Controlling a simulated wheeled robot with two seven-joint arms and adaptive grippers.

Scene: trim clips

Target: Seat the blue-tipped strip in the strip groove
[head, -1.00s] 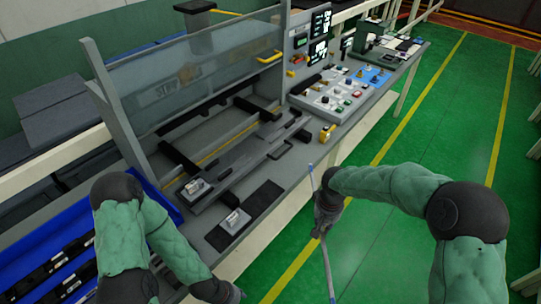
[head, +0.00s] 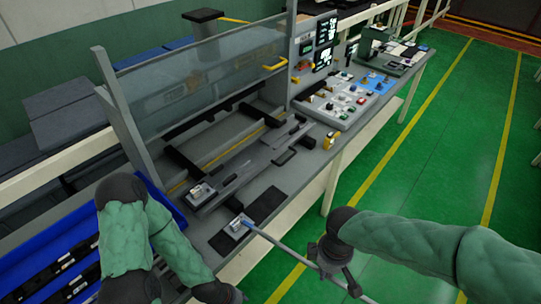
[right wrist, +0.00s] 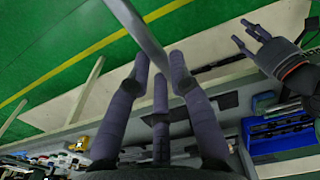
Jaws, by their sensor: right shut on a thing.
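The long thin grey strip (head: 283,247) slants from the front of the bench down to the right. Its blue tip (head: 248,225) is over or against a small metal block on the bench; I cannot tell whether they touch. My right gripper (head: 328,262) is shut on the strip, off the bench's front edge. In the right wrist view the strip (right wrist: 148,36) passes by the gripper's fingers (right wrist: 158,75). My left gripper (head: 222,293) is low in the head view; its fingers look spread and empty in the right wrist view (right wrist: 250,32). A long grey fixture (head: 232,178) lies on the bench; I cannot make out the groove clearly.
The metal block (head: 237,231) sits beside a black mat (head: 267,205). A second block (head: 201,192) is farther back. A blue tray (head: 30,247) with black parts is at left. A control panel (head: 340,103) is at the back right. The green floor at right is clear.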

